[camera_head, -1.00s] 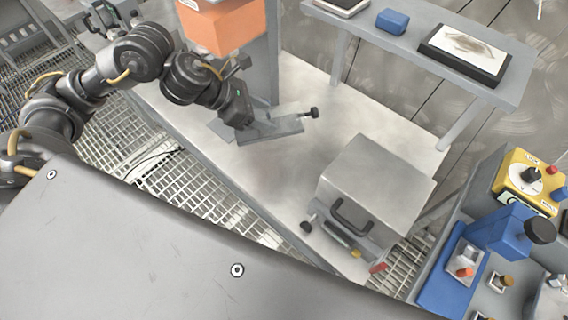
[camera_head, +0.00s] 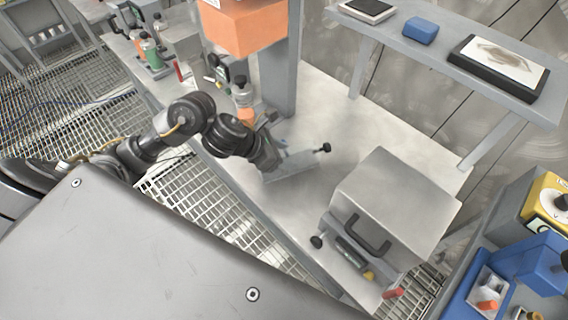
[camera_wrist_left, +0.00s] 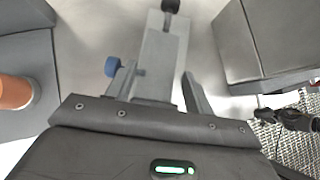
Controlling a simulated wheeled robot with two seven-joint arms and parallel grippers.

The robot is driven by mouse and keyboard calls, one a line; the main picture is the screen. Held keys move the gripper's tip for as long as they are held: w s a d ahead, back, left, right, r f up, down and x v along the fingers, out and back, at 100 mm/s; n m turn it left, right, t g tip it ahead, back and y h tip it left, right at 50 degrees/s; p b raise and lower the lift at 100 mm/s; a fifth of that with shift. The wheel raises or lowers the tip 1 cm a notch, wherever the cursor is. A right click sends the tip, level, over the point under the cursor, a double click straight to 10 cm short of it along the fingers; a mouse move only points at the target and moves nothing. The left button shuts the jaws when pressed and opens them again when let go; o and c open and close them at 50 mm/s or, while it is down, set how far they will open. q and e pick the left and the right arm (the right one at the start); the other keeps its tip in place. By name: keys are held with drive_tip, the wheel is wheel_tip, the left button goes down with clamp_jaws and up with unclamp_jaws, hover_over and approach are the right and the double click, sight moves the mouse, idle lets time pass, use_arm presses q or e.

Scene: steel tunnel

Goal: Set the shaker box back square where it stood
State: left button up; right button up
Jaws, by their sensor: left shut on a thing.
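A grey metal box (camera_head: 400,190) with a black handle stands on the pale bench; I take it to be the shaker box. It sits angled to the picture, and its side shows at the right of the left wrist view (camera_wrist_left: 270,40). My left gripper (camera_head: 277,160) is over the bench, left of this box and apart from it. It is shut on a flat grey piece (camera_head: 297,165) with a black knob at its far end. In the left wrist view this piece (camera_wrist_left: 160,55) lies between the fingers, with a blue knob (camera_wrist_left: 112,66) at its left.
A grey pillar (camera_head: 281,70) with an orange box (camera_head: 247,30) stands behind my left gripper. Bottles and small items crowd the bench's far left. A raised shelf (camera_head: 490,85) runs behind. Blue equipment (camera_head: 535,255) stands at the right. Bare bench (camera_head: 350,115) shows behind the grey box.

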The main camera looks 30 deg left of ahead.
use_arm(q)
drive_tip(key=shift+f+b, duration=0.5)
drive_tip(key=shift+f, duration=1.5)
drive_tip(key=shift+f, duration=0.2)
drive_tip(key=o, duration=1.4)
drive_tip(key=shift+r, duration=0.1)
